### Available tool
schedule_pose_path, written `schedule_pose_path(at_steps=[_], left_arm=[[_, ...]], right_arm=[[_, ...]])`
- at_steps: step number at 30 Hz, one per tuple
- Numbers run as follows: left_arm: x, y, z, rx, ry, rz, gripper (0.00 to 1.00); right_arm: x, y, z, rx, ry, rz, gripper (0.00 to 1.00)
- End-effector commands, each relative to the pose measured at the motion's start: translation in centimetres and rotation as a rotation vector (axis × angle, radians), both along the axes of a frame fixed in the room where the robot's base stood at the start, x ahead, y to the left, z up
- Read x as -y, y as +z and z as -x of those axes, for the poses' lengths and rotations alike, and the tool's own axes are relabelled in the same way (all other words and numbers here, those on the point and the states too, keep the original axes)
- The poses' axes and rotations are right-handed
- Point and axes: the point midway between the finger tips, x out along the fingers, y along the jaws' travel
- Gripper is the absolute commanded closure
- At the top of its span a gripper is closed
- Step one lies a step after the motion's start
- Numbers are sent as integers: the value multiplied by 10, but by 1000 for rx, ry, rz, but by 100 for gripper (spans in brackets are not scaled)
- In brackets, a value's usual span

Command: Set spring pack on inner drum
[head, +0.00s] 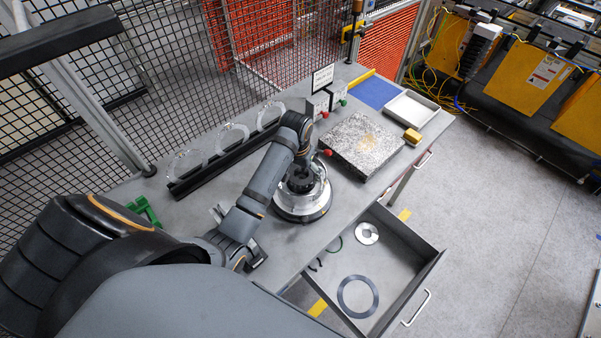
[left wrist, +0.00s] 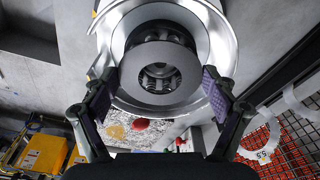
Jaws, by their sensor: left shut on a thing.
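The inner drum (head: 302,206) is a silver round part on a dark base, standing on the grey table near its front edge. In the left wrist view its bright rim (left wrist: 222,45) surrounds the spring pack (left wrist: 135,66), a dark grey ring with a round central opening. My left gripper (head: 300,180) is over the drum, pointing down. In the left wrist view its purple-padded fingers (left wrist: 158,93) stand on both sides of the spring pack, shut on it. The pack looks roughly centred in the drum, but I cannot tell whether it touches it. My right gripper is out of view.
An open drawer (head: 405,285) below the table holds a large dark ring (head: 343,297) and a small metal disc (head: 367,226). Behind, a black rack (head: 205,179) holds clear rings. A wire fence borders the table.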

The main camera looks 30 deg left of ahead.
Motion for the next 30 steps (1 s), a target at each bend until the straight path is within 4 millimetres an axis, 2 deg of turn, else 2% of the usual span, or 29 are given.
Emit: schedule_pose_path(at_steps=[20,30], left_arm=[[0,2,0,1,0,0,63],[0,-3,0,0,0,0,63]], right_arm=[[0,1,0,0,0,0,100],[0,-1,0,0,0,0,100]])
